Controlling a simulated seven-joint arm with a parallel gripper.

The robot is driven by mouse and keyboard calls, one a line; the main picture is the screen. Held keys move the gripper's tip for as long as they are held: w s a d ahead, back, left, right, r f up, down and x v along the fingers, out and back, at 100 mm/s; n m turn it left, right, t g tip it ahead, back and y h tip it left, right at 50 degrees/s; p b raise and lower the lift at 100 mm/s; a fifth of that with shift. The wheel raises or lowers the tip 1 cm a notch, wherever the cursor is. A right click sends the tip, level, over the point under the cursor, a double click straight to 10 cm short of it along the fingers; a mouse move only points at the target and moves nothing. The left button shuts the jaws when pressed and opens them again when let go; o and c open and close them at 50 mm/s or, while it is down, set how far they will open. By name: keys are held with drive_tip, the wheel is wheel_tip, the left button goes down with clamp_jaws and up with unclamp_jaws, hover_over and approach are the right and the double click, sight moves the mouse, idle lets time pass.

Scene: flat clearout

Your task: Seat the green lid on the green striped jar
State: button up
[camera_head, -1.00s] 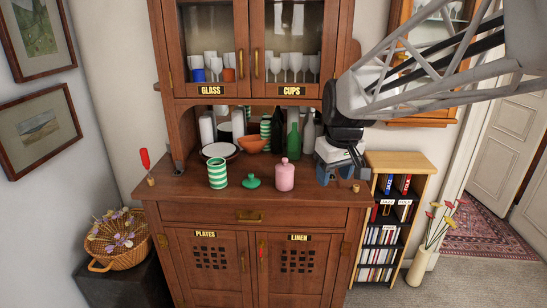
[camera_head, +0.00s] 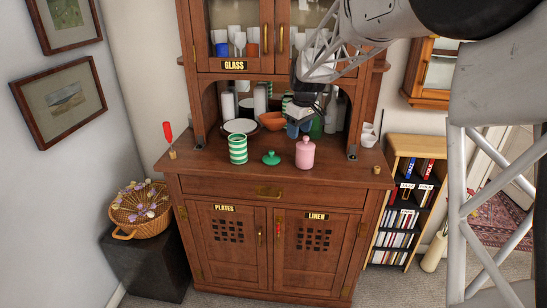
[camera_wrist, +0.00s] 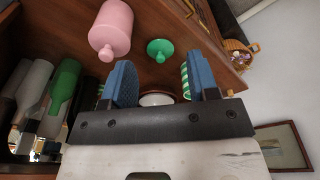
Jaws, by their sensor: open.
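The green lid (camera_head: 271,158) lies on the counter, knob up, between the striped jar and a pink jar. It also shows in the wrist view (camera_wrist: 160,49), beyond the fingers. The green and white striped jar (camera_head: 238,150) stands upright to the left of the lid. In the wrist view a strip of its side (camera_wrist: 185,82) shows, partly hidden by a finger. My gripper (camera_head: 298,129) is open and empty, above the counter behind the lid and the pink jar. Its two blue fingers (camera_wrist: 163,88) are apart in the wrist view.
The pink lidded jar (camera_head: 305,153) stands close to the right of the lid. White plates (camera_head: 240,126), an orange bowl (camera_head: 272,121) and several bottles (camera_wrist: 66,83) stand at the back. The front counter strip is clear.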

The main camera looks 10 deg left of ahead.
sight(271, 151)
drive_tip(key=w+a+f+n, duration=0.1)
drive_tip(key=w+a+f, duration=0.2)
drive_tip(key=w+a+f+n, duration=0.1)
drive_tip(key=w+a+f, duration=0.1)
drive_tip(key=w+a, duration=0.1)
drive_tip(key=w+a+f+n, duration=0.1)
drive_tip(key=w+a+f, duration=0.2)
drive_tip(key=w+a, duration=0.1)
drive_tip(key=shift+w+f+g, duration=0.2)
drive_tip(key=shift+f+g, duration=0.1)
drive_tip(key=shift+f, duration=0.05)
drive_tip(key=shift+f, duration=1.3)
drive_tip(key=shift+w+a+f, duration=0.15)
drive_tip(key=shift+w+f, duration=0.05)
drive_tip(key=shift+f, duration=1.1)
drive_tip(key=shift+w+a+f, duration=0.1)
drive_tip(key=shift+w+f, duration=0.05)
drive_tip(key=shift+f, duration=1.1)
